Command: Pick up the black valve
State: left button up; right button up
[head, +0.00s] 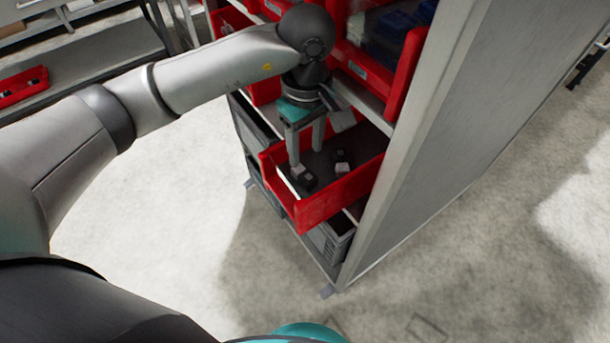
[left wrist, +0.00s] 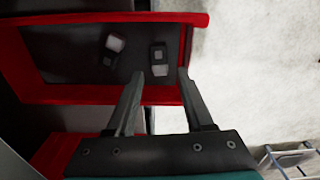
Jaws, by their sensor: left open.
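Two small black valves with pale grey parts lie on the dark floor of the open red bin (head: 335,198). One valve (head: 304,178) is near the bin's left front side and the other valve (head: 341,162) is farther right. My left gripper (head: 306,157) points down into the bin, open and empty. In the left wrist view, one valve (left wrist: 159,58) lies just beyond the gap between the open fingertips (left wrist: 160,75), and the other valve (left wrist: 114,46) lies to the left, outside the fingers. I cannot tell the exact height of the fingertips. My right gripper is not in view.
The bin's red rim (left wrist: 130,18) surrounds the valves. A tall grey shelf side panel (head: 450,140) stands close on the right, and more red bins (head: 405,75) sit above. Grey crates (head: 330,243) are below. The floor (head: 160,215) to the left is clear.

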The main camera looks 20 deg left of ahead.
aim_at(308, 176)
pick_arm(q)
notch_tip(308, 176, down, 2)
jog(key=shift+f, duration=0.2)
jog(key=shift+d+f, duration=0.1)
jog(key=shift+f, duration=0.4)
notch_tip(308, 176, down, 4)
jog(key=shift+s+d+r+b, duration=0.1)
jog(key=shift+d+r+b, duration=0.05)
jog(key=shift+b, duration=0.4)
jog(key=shift+f, duration=0.4)
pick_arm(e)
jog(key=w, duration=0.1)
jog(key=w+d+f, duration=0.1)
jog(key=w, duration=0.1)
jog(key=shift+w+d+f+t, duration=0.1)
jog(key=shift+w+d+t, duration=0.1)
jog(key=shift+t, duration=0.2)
pick_arm(q)
jog(key=c, duration=0.6)
grip_shut()
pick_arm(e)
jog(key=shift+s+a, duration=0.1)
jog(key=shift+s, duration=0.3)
